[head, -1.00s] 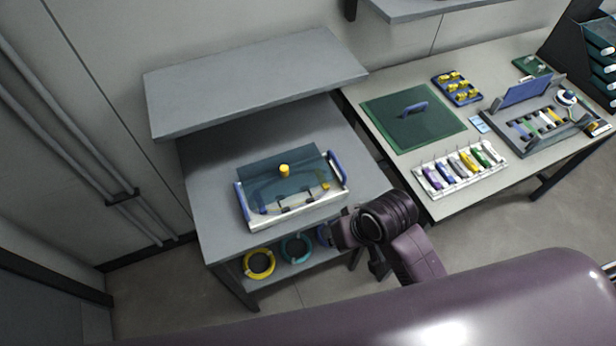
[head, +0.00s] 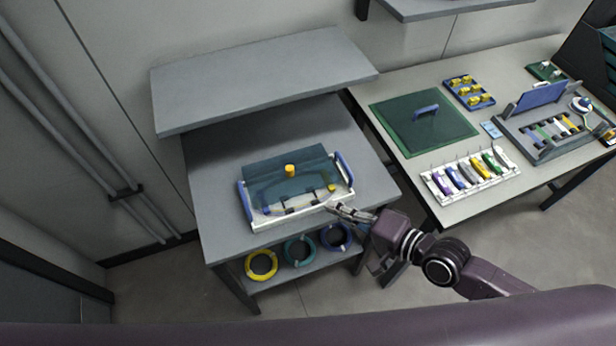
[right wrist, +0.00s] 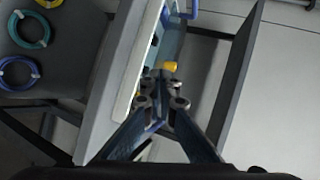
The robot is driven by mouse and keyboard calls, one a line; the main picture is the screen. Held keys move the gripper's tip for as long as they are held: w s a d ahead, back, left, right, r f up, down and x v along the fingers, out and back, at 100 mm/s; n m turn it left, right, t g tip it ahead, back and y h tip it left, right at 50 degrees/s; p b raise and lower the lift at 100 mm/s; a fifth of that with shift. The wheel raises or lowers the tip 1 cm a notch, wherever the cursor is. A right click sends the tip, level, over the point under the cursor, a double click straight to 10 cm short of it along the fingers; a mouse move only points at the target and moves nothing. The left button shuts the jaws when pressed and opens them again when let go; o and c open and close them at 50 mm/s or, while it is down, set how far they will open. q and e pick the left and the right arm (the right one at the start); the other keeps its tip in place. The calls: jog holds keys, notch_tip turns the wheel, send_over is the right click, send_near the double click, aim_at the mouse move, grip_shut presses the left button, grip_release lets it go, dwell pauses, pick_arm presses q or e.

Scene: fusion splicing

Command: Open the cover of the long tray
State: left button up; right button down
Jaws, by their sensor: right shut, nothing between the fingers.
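The long tray (head: 243,205) is a white box with blue end handles on the grey bench. Its translucent teal cover (head: 270,168) lies over it, with a yellow knob (head: 290,170) near the middle and dark fittings along the front edge. The cover looks down, though its exact angle is hard to tell. My right gripper (head: 333,208) is shut and empty at the tray's front right corner. In the right wrist view its fingertips (right wrist: 162,82) are close to the white tray wall (right wrist: 142,62) and a small yellow part (right wrist: 170,66); contact cannot be told. My left gripper is not in view.
A grey shelf (head: 260,75) overhangs the back of the bench (head: 215,225). Yellow, teal and blue coils sit on the shelf below. The right-hand table (head: 445,212) holds a green mat (head: 400,122), a white rack (head: 444,190) and a grey fixture (head: 545,152).

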jog(key=d+m, duration=0.1)
jog(key=d, duration=0.1)
jog(key=t+p, duration=0.1)
jog(key=p, duration=0.1)
send_near(296, 169)
jog(key=shift+m, duration=0.3)
jog(key=a, duration=0.1)
jog(key=w+a, duration=0.1)
jog(key=a, duration=0.1)
jog(key=w+a, duration=0.1)
jog(key=a, duration=0.1)
jog(key=shift+w+a+f, duration=0.1)
jog(key=shift+w+f, duration=0.15)
jog(key=shift+f, duration=0.05)
jog(key=w+b, duration=0.1)
jog(key=w+a+b, duration=0.1)
jog(key=w, duration=0.1)
jog(key=shift+w+f, duration=0.15)
jog(key=shift+w, duration=0.2)
jog(key=shift+w+a+b, duration=0.15)
jog(key=shift+w+b, duration=0.2)
jog(key=shift+w, duration=0.1)
